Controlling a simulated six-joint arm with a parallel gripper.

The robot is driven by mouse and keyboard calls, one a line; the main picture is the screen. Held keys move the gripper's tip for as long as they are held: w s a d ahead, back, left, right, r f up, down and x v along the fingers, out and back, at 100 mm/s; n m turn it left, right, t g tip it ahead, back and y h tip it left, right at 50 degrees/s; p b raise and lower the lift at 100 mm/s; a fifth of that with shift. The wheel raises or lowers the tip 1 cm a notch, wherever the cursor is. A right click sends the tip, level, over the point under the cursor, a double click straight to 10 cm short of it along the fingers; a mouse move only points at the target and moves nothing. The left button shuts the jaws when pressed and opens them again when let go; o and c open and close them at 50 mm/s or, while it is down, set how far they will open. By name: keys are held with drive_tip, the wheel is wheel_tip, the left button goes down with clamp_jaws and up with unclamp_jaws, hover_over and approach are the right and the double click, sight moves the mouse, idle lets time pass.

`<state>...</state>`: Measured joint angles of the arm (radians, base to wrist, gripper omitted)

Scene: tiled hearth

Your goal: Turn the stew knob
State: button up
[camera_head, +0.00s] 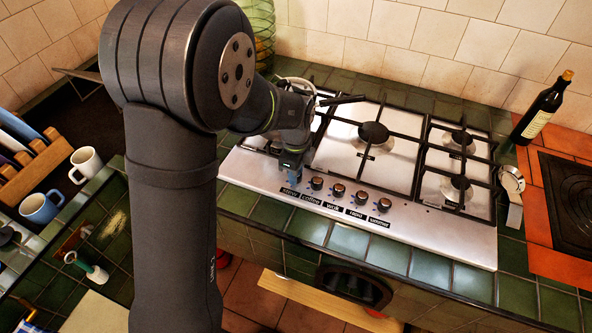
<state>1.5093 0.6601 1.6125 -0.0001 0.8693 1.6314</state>
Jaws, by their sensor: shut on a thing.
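The hob (452,236) has a row of knobs along its front edge, each with a small black label. The leftmost label (290,191) is small and hard to read; it appears to say stew. My gripper (291,174) points down at the left end of the row and is shut on the knob above that label, the stew knob. The fingers hide nearly all of this knob, so its angle cannot be told. The coffee knob (316,183) stands just right of my fingers.
More knobs (361,198) continue to the right. Black pan grates (374,133) cover the burners behind. A pot (296,84) with a dark handle stands on the hob behind my gripper. A dark bottle (540,108) stands at right. Mugs (86,163) stand at left.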

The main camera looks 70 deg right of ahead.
idle(0.3)
drive_tip(key=o, duration=1)
wheel_tip(320, 180, up, 18)
drive_tip(key=shift+f, duration=0.25)
drive_tip(key=shift+f, duration=0.1)
wheel_tip(320, 180, down, 17)
drive_tip(key=shift+f, duration=0.15)
idle(0.7)
